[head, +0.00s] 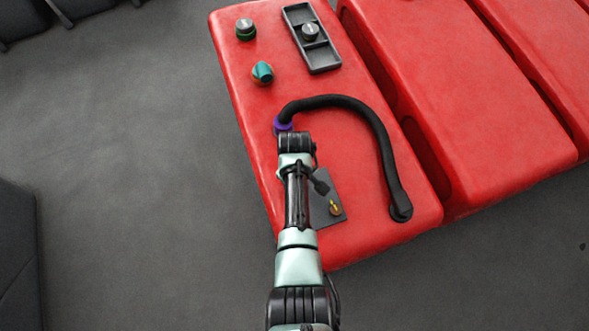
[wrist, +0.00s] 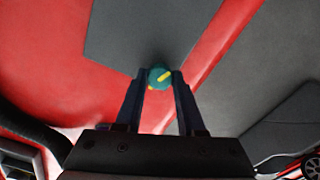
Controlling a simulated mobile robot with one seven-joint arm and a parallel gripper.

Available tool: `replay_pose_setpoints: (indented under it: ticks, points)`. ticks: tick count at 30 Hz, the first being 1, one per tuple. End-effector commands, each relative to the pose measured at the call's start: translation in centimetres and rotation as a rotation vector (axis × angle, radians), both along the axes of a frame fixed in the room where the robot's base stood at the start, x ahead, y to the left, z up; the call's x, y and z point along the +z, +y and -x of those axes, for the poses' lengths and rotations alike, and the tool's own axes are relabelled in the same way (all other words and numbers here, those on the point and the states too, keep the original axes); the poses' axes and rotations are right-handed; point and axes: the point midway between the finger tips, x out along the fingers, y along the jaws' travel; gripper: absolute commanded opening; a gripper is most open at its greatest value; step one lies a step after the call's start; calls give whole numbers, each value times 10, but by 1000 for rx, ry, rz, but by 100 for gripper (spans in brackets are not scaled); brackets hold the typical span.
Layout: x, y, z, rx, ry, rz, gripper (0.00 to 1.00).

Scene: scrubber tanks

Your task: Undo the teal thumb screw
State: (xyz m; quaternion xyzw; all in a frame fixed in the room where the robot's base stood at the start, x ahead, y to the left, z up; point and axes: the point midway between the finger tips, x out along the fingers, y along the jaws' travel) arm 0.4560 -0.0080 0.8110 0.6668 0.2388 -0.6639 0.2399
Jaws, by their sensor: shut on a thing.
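In the wrist view the teal thumb screw (wrist: 157,77), a round head with a yellow stripe, sits between the two fingertips of my gripper (wrist: 160,80). The fingers are closed against it from both sides. It shows at the edge of a dark grey plate (wrist: 135,35); whether it is seated in the plate or lifted clear I cannot tell. In the head view the plate (head: 325,182) lies on the red tank, partly under my arm. My arm hides the screw and fingertips there.
On the red tank (head: 365,190) a black hose (head: 375,125) arches from a purple collar (head: 282,126), close to my arm. Grey floor is open on the left.

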Motion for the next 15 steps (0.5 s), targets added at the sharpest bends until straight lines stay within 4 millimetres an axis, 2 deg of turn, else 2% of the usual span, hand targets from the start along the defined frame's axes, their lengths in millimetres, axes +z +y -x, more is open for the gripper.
replay_pose_setpoints:
  ticks: [1, 6, 15]
  points:
    - [-5, 0, 5, 30, 11, 0, 0]
    - [-5, 0, 5, 117, 11, 1, 0]
    - [-5, 0, 6, 186, 13, 0, 0]
